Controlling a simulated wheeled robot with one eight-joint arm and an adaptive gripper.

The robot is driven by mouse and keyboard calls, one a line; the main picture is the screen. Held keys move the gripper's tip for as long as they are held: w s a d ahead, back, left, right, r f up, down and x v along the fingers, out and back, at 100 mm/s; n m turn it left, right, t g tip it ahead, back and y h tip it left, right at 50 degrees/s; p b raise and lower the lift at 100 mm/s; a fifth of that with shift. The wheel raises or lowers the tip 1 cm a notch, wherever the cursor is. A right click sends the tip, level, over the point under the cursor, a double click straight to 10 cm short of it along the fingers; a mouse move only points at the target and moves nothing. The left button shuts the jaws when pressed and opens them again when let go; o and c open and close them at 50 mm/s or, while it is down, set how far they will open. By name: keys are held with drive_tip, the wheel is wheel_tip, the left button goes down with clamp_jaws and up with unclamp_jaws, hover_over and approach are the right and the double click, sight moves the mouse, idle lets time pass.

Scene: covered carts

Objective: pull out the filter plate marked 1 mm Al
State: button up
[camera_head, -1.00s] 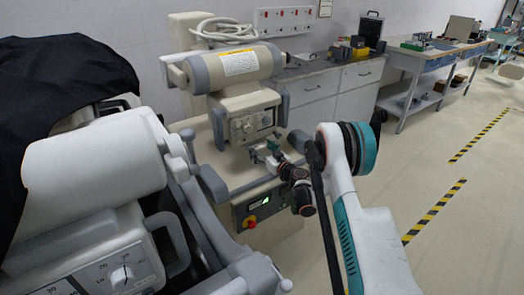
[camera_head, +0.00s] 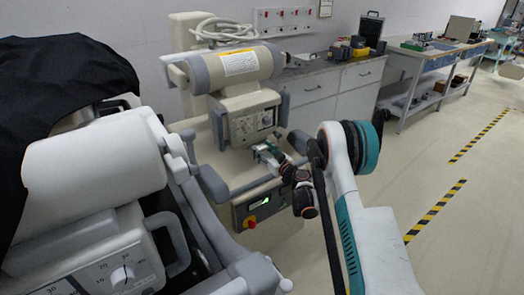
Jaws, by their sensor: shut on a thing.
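My white and teal arm (camera_head: 350,160) reaches in from the lower right.
A second cart's white tube head (camera_head: 95,165) with a black cover (camera_head: 65,90) fills the left. A grey handle (camera_head: 298,141) stands right of my gripper. A cabinet (camera_head: 335,85) and workbench (camera_head: 430,62) line the wall. Floor at right is clear.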

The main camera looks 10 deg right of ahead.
drive_tip(key=shift+s+d, duration=0.15)
drive_tip(key=shift+s, duration=0.1)
drive_tip(key=shift+s+d, duration=0.15)
drive_tip(key=shift+s, duration=0.15)
drive_tip(key=shift+v, duration=1.35)
drive_tip(key=shift+s+d, duration=0.1)
drive_tip(key=shift+s, duration=0.2)
drive_tip(key=shift+s+d, duration=0.15)
drive_tip(key=shift+s, duration=0.15)
drive_tip(key=shift+s+d, duration=0.15)
drive_tip(key=shift+s, duration=0.2)
drive_tip(key=shift+v, duration=1.35)
drive_tip(key=shift+s+d, duration=0.15)
drive_tip(key=shift+s, duration=0.15)
